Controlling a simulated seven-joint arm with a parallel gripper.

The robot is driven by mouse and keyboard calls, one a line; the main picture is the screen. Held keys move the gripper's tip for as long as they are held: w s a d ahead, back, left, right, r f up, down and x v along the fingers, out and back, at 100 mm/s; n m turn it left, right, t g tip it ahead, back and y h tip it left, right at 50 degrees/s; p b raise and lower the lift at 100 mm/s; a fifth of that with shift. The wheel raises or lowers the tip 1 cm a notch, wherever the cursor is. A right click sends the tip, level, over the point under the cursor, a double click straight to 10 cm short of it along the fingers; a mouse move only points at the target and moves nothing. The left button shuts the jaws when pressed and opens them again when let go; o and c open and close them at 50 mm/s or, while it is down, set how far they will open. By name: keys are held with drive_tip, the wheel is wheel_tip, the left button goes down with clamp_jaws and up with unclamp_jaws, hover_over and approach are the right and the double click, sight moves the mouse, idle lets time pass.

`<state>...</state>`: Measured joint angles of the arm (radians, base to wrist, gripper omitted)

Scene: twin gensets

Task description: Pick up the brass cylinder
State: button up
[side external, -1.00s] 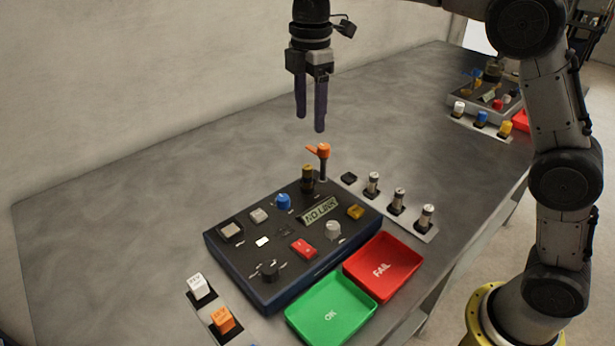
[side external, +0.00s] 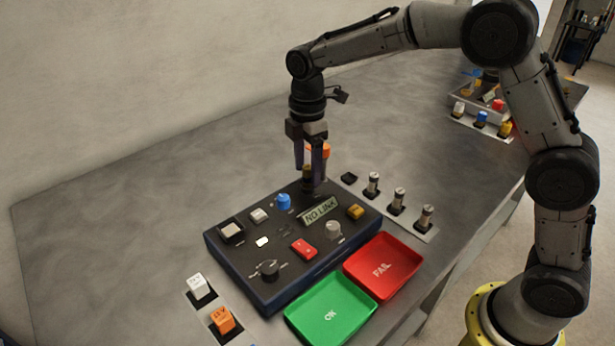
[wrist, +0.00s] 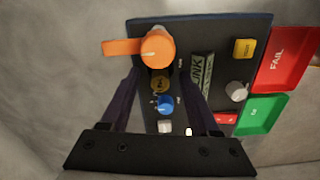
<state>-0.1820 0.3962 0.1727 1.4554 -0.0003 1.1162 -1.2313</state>
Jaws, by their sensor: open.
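The brass cylinder (side external: 308,174) stands upright at the back edge of the dark panel box. In the wrist view its round top (wrist: 158,84) shows between my two fingers, beside the orange handle. My gripper (side external: 309,178) is open and points down, with its dark fingertips on either side of the cylinder's upper part. I cannot tell whether either finger touches it. In the wrist view my gripper (wrist: 162,72) has nothing clasped between its fingers.
An orange handle (wrist: 155,46) stands close beside the cylinder. A blue knob (side external: 283,201) and a NO LINK display (side external: 320,211) are nearby on the panel (side external: 285,240). Several silver cylinders (side external: 399,198), a red FAIL tray (side external: 404,257) and a green OK tray (side external: 350,318) lie to the right and front.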

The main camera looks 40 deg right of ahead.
drive_tip(key=shift+f, duration=0.6)
clamp_jaws()
